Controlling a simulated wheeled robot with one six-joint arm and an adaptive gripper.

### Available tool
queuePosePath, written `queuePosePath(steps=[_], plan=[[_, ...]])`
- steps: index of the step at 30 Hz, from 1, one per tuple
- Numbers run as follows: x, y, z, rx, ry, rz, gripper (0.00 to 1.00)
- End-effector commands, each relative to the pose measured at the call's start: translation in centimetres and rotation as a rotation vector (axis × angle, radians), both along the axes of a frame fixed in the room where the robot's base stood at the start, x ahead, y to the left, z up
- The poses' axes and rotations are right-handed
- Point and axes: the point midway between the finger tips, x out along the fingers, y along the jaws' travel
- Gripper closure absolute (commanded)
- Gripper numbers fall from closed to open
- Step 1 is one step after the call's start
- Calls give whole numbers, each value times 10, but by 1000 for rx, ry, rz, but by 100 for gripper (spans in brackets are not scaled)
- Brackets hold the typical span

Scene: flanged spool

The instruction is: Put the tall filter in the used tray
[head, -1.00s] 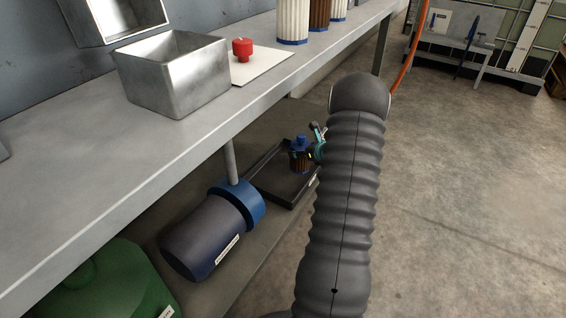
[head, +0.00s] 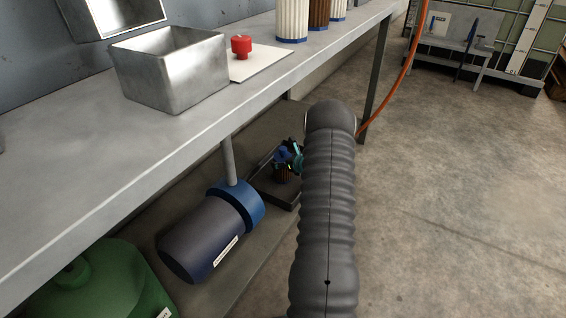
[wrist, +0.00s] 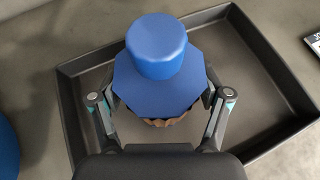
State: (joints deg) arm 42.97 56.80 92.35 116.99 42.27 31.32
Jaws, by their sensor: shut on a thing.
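The filter (wrist: 157,75) has a blue octagonal cap with a round blue knob, and brown pleats show just under the cap. My gripper (wrist: 162,98) is shut on it, one finger on each side of the cap. The dark, shallow used tray (wrist: 284,75) lies under and around the filter in the wrist view. In the head view the filter's brown body (head: 283,174) stands within the outline of the tray (head: 264,187), and my arm hides part of both. I cannot tell whether the filter's base touches the tray floor.
The tray is on a low shelf under a grey bench (head: 60,190). A dark cylinder with a blue collar (head: 205,238) and a green container (head: 90,285) lie nearby. A metal bin (head: 172,75), a red knob (head: 241,45) and other filters (head: 292,20) are on the bench.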

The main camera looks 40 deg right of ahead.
Motion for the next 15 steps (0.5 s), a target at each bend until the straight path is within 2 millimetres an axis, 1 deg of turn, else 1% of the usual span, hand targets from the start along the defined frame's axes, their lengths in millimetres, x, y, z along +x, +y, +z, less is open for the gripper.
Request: queuePosePath(steps=[4,10,11,12,13,15], plan=[[0,0,2,-1,-2,0,67],[0,0,-3,-1,-2,0,67],[0,0,-2,0,-1,-1,16],[0,0,-2,0,0,0,6],[0,0,-2,0,0,0,0],[0,0,-2,0,0,0,0]])
